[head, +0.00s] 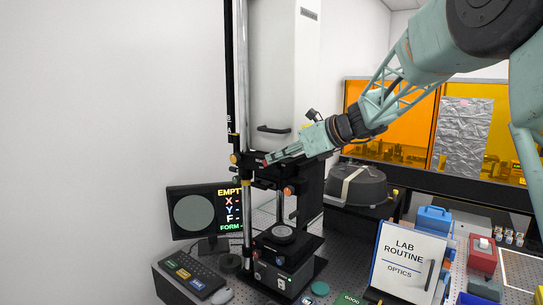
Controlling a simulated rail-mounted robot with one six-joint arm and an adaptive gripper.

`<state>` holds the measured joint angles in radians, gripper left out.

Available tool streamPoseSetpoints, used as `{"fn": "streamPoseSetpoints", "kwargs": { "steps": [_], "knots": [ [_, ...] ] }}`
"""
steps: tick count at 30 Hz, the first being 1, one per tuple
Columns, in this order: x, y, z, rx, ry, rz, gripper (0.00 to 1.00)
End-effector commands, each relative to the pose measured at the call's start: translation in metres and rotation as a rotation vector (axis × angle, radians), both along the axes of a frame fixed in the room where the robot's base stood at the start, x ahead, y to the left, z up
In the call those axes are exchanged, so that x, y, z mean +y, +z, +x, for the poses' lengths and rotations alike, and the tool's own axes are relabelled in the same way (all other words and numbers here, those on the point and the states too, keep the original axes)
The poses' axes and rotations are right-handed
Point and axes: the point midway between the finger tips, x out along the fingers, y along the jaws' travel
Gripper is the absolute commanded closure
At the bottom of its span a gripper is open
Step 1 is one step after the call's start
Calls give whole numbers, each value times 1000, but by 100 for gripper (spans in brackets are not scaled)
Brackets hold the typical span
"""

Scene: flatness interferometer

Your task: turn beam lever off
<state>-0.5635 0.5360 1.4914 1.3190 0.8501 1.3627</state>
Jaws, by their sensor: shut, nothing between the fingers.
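The flatness interferometer is a tall instrument with a vertical column (243,75), a black mid-height head (310,185) and a lower stage (283,233). My gripper (268,162) reaches in from the upper right, its fingers shut and empty. Its tips point left and overlap the front of the black head in the picture. Small brass and orange knobs (234,158) show at the column's left side. I cannot clearly pick out the beam lever; the tips may hide it. Whether the tips touch anything cannot be told.
A monitor (194,213) and keyboard (190,278) stand at left. A dark round case (356,184) sits behind at right. A LAB ROUTINE sign (408,258), a blue box (434,220) and a red box (483,253) stand on the right of the perforated bench.

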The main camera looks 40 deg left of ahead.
Motion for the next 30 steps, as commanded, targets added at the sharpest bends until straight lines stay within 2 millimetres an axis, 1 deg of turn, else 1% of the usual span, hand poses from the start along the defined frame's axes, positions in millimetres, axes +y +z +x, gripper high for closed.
{"fn": "streamPoseSetpoints", "kwargs": {
  "steps": [8, 20, 30],
  "knots": [
    [10, 1, 2, 0, -2, 1, 100],
    [31, -8, 3, 0, -2, 0, 100],
    [30, -8, 4, 0, -3, 0, 100]
  ]
}}
